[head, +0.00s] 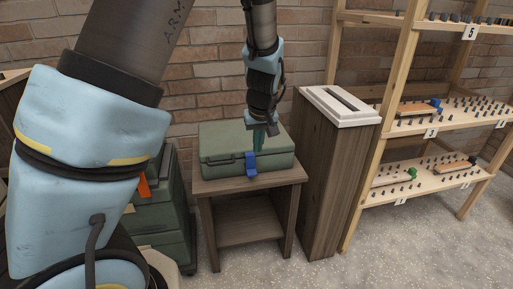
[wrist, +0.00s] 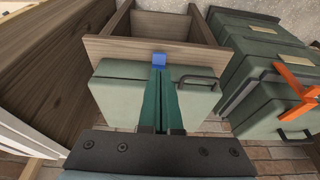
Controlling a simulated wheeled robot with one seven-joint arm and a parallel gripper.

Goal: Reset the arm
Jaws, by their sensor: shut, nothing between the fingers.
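My gripper (head: 265,130) hangs from my arm over the green case, fingers pointing down, in the head view. In the wrist view the two green fingers of my gripper (wrist: 161,72) lie side by side, shut with nothing between them. The closed green case (head: 222,147) lies on a small wooden stand, with a blue latch (head: 251,164) on its front. The case also shows in the wrist view (wrist: 120,92), partly hidden behind my fingers. I cannot tell whether my fingertips touch the case.
The wooden stand (head: 248,185) has an open lower shelf. A tall wooden box (head: 332,170) with a white slotted lid stands right of it. A pegged shelf rack (head: 440,118) is farther right. Stacked green toolboxes (head: 172,222) with an orange latch stand left. A brick wall is behind.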

